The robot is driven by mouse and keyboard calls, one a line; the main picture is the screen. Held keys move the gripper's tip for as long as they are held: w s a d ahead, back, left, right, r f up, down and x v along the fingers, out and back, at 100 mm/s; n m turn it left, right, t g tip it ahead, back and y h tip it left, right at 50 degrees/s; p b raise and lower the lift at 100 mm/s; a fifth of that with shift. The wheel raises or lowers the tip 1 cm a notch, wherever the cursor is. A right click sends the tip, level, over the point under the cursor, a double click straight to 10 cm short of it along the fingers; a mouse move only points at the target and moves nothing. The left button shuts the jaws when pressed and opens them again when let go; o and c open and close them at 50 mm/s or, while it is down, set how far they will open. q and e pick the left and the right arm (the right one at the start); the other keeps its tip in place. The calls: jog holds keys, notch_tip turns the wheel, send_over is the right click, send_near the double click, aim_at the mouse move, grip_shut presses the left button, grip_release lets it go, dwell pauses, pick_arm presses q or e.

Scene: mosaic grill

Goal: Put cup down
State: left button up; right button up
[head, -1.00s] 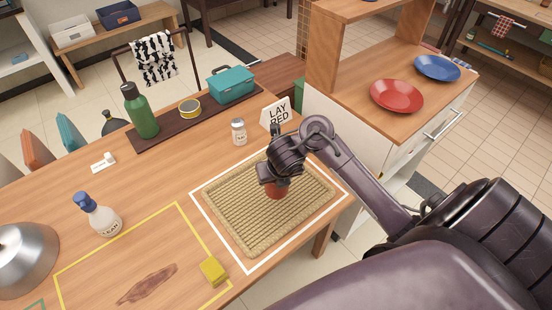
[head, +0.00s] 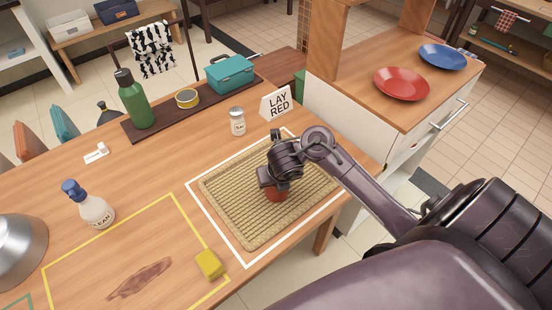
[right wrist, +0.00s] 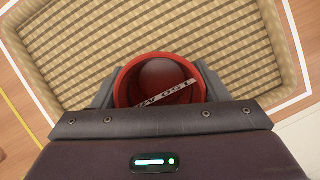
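A red cup (head: 277,195) is at my right gripper, over the right-hand part of a woven straw mat (head: 232,205) with a raised rim. In the right wrist view the cup (right wrist: 160,80) shows from above, its open mouth up, with a pale lettered strip inside. The fingers of my right gripper (right wrist: 158,88) sit on both sides of the cup, closed against it. The cup is low over the mat; I cannot tell whether its base touches. My left gripper is not in view.
A white outline frames the mat. A "LAY RED" sign (head: 278,103) and a shaker (head: 237,121) stand behind it. A yellow sponge (head: 209,264) lies left of the mat. Red (head: 401,84) and blue (head: 442,57) plates lie on the side counter.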

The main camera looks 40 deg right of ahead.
jog(key=o, duration=0.3)
jog(key=shift+o, duration=0.2)
jog(key=shift+r, duration=0.1)
jog(key=shift+r+p, duration=0.35)
jog(key=p+v, duration=0.8)
jog(key=v, duration=0.2)
jog(key=shift+s+r, duration=0.1)
jog(key=shift+r, duration=0.2)
jog(key=shift+s+a+r+p, duration=0.15)
jog(key=shift+s+r+p, duration=0.1)
jog(key=shift+r+p, duration=0.25)
jog(key=shift+s+f, duration=0.1)
jog(key=shift+f, duration=0.1)
